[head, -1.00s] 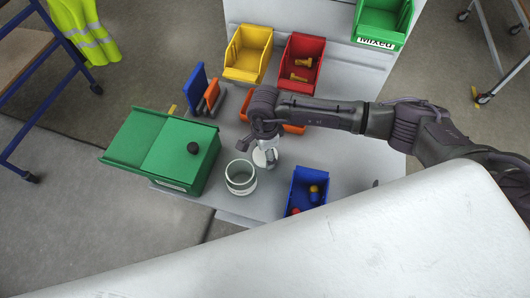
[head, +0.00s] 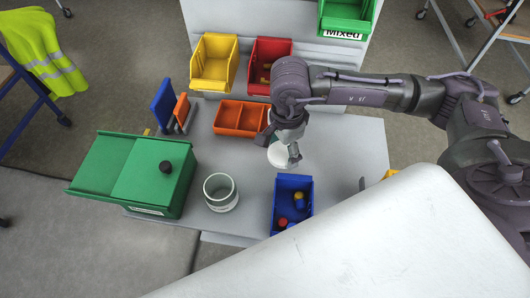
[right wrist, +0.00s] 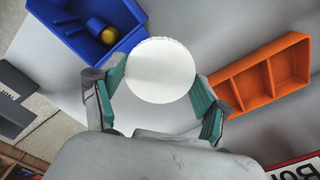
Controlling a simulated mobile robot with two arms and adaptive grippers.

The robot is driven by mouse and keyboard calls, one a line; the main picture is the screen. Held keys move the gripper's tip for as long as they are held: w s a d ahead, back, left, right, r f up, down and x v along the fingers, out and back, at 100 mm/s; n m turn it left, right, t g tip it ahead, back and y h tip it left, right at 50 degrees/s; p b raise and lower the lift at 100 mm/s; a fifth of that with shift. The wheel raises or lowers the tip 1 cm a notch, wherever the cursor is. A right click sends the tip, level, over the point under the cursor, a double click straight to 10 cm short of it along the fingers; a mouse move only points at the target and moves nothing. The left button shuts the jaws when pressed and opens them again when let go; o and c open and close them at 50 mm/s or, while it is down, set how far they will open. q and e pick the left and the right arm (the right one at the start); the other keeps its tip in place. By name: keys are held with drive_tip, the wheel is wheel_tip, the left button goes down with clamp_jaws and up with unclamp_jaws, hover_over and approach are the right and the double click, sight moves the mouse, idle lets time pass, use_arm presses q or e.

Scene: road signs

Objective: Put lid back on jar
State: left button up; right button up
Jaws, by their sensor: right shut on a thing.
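The jar (head: 221,195) is a pale grey-green cylinder standing upright on the grey table, its top open. The lid (head: 279,156) is a white round disc. My right gripper (head: 284,152) is shut on the lid, to the right of and behind the jar, apart from it. In the right wrist view the lid (right wrist: 160,71) sits between the two teal-padded fingers (right wrist: 160,98), its face fully visible. Its exact height above the table is hard to tell. My left gripper is not in view.
A blue bin (head: 293,204) with small coloured pieces stands right of the jar. A green box (head: 136,172) with a black knob is at left. An orange tray (head: 238,118), yellow bin (head: 214,62) and red bin (head: 268,58) are behind. Bare table surrounds the jar.

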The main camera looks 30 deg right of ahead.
sight(278, 160)
drive_tip(key=shift+s+d+r, duration=0.4)
drive_tip(key=shift+d, duration=0.1)
drive_tip(key=shift+a+r+n, duration=0.25)
drive_tip(key=shift+r+n, duration=0.05)
drive_tip(key=shift+n, duration=0.6)
drive_tip(key=a+r+n, duration=0.1)
drive_tip(key=n, duration=0.2)
drive_tip(key=r+n, duration=0.1)
drive_tip(key=n, duration=0.3)
drive_tip(key=a+r+n, duration=0.1)
drive_tip(key=r+n, duration=0.1)
drive_tip(key=n, duration=0.2)
drive_tip(key=shift+s+a, duration=0.3)
drive_tip(key=n, duration=0.3)
drive_tip(key=r+n, duration=0.1)
drive_tip(key=shift+s+a, duration=0.2)
drive_tip(key=shift+a, duration=0.05)
